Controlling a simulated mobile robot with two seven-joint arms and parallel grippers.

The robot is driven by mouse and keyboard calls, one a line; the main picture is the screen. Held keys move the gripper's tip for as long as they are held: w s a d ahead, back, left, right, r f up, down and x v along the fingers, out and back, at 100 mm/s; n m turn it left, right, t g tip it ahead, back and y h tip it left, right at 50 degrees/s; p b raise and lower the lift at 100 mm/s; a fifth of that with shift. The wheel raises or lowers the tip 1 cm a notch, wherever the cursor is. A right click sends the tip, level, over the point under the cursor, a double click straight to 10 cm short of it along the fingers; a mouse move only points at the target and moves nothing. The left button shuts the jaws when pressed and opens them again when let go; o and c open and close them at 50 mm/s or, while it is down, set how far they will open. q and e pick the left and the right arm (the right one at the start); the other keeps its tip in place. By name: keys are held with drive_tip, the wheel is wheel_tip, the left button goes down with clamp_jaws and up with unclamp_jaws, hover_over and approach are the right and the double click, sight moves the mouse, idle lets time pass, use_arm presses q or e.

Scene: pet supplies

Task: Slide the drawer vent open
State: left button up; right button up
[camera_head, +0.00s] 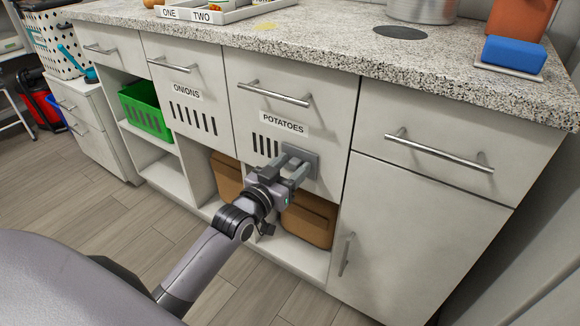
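The drawer labelled POTATOES (250,92) is in the middle of the counter front and looks closed. Its dark vent slots (265,146) show at the lower left of its face. A grey vent slide plate (313,158) sits right of these slots, partly hidden by my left gripper. My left gripper (294,166) is at the plate, fingers pointing at the drawer and apart from each other. I cannot see whether they touch a raised part of the plate. My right gripper is not in view.
The ONIONS drawer (180,88) with open slots is to the left. Bar handles (275,94) stick out of the drawers. Brown bins (310,219) and a green basket (145,112) sit in the shelves below.

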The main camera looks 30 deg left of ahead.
use_arm(q)
drive_tip(key=shift+s, duration=0.1)
drive_tip(key=shift+s, duration=0.3)
drive_tip(key=s+p, duration=0.2)
drive_tip(key=s, duration=0.4)
drive_tip(key=shift+s+a, duration=0.15)
drive_tip(key=shift+a, duration=0.1)
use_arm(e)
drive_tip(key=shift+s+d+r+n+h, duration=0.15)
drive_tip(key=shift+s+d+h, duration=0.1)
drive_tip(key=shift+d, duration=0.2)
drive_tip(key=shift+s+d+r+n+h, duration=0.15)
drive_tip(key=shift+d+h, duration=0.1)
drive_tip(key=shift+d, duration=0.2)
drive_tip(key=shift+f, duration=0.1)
